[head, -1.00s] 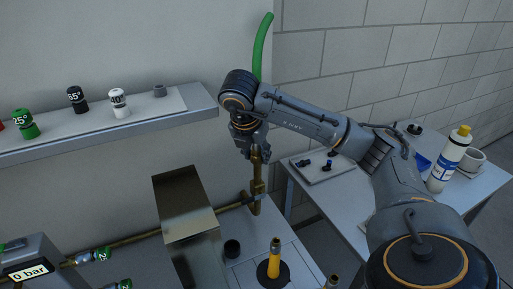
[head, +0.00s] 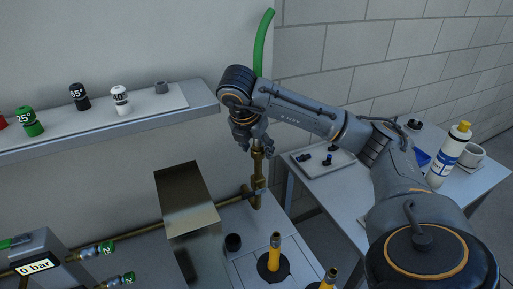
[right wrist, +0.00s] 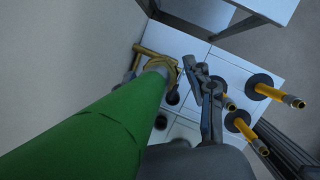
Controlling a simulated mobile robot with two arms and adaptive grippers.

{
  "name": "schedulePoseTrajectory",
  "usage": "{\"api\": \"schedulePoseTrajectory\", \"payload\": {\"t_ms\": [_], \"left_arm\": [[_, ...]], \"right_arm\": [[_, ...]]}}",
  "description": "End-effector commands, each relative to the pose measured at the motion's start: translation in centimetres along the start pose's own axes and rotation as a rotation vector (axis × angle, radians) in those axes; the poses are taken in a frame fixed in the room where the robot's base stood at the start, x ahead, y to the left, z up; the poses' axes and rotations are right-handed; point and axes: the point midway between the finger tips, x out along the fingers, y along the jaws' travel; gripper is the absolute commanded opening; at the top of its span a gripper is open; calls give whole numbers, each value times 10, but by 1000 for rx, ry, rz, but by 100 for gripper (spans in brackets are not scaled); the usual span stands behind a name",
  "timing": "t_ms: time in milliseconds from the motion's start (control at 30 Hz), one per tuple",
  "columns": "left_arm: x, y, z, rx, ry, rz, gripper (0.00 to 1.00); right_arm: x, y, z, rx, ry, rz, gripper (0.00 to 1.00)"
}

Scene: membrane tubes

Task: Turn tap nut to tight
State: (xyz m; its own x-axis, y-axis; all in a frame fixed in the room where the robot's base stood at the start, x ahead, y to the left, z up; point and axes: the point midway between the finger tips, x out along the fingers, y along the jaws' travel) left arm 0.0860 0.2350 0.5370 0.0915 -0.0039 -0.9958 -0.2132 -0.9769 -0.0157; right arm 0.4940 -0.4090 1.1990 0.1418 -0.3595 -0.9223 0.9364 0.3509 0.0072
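The brass tap (head: 257,185) stands upright at the corner of the white bench, by the wall. In the right wrist view, a brass nut (right wrist: 160,66) shows at the lower end of the green hose (right wrist: 95,135). The hose also rises behind my arm in the head view (head: 263,42). My right gripper (head: 256,143) is at the tap's top end, pointing down. In the right wrist view, a grey finger (right wrist: 207,92) is just right of the nut. The hose hides the other side, so its grip is unclear. My left gripper is out of view.
A metal box (head: 188,200) stands left of the tap. Yellow-sleeved posts (head: 273,258) and a black cup (head: 233,242) are in front. A shelf (head: 150,125) with several caps is on the wall. A side table (head: 345,200) with a bottle (head: 449,155) is at right.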

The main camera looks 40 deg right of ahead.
Motion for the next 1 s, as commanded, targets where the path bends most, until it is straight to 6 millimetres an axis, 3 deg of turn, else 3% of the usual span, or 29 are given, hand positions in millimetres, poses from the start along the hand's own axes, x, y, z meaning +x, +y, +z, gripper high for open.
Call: {"api": "schedulePoseTrajectory", "payload": {"t_ms": [433,1000], "left_arm": [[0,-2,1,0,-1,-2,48],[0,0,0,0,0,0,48]], "right_arm": [[-5,0,1,-4,1,-3,60],[-67,1,28,-1,0,1,60]]}}
